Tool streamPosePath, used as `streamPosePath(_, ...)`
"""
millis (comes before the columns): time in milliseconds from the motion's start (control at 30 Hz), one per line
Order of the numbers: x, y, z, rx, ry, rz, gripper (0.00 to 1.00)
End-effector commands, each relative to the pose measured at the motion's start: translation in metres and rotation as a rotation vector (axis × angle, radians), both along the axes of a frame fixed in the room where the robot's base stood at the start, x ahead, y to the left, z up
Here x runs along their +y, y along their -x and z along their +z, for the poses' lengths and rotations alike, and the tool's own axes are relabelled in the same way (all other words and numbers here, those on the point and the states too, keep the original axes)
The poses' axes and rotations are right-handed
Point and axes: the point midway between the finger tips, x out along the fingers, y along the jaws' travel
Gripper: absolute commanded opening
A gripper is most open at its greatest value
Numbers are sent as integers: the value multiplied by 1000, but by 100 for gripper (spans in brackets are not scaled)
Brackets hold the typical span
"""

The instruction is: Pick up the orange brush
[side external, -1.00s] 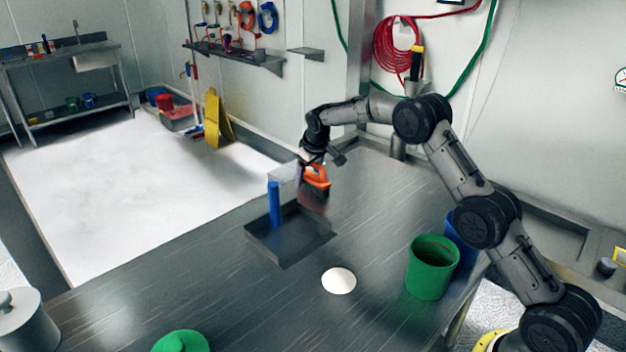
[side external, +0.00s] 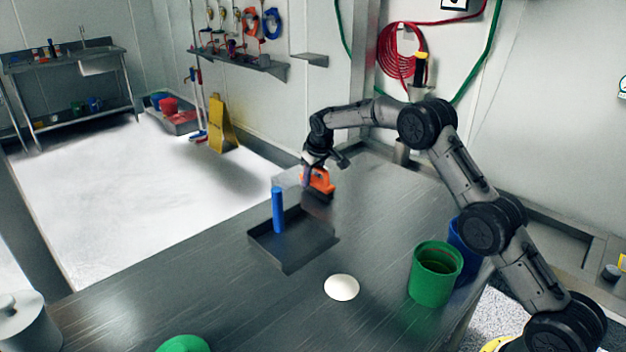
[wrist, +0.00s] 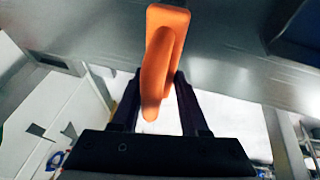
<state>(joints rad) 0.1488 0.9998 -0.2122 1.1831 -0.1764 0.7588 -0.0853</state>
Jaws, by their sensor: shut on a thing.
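The orange brush (side external: 322,182) is at the far part of the metal table, behind the dark dustpan, with its dark bristle part (side external: 317,195) below the orange handle. My gripper (side external: 314,168) is over the brush and shut on its orange handle. In the wrist view the orange handle (wrist: 163,60) runs between the two dark fingers. The bristles are not seen in that view. I cannot tell whether the bristles touch the table or hang just above it.
A dark dustpan (side external: 292,252) with an upright blue handle (side external: 278,210) stands in front of the brush. A white mound (side external: 342,287), a green container (side external: 435,273) and a blue one (side external: 462,246) are nearer my base.

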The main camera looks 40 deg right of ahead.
Motion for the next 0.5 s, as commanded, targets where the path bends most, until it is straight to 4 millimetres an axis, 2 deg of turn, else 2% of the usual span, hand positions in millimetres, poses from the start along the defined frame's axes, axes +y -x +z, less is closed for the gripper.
streamPosePath(200,0,2,31,-5,2,0,0)
streamPosePath(333,4,20,51,-5,2,0,0)
streamPosePath(500,10,50,87,-5,2,0,0)
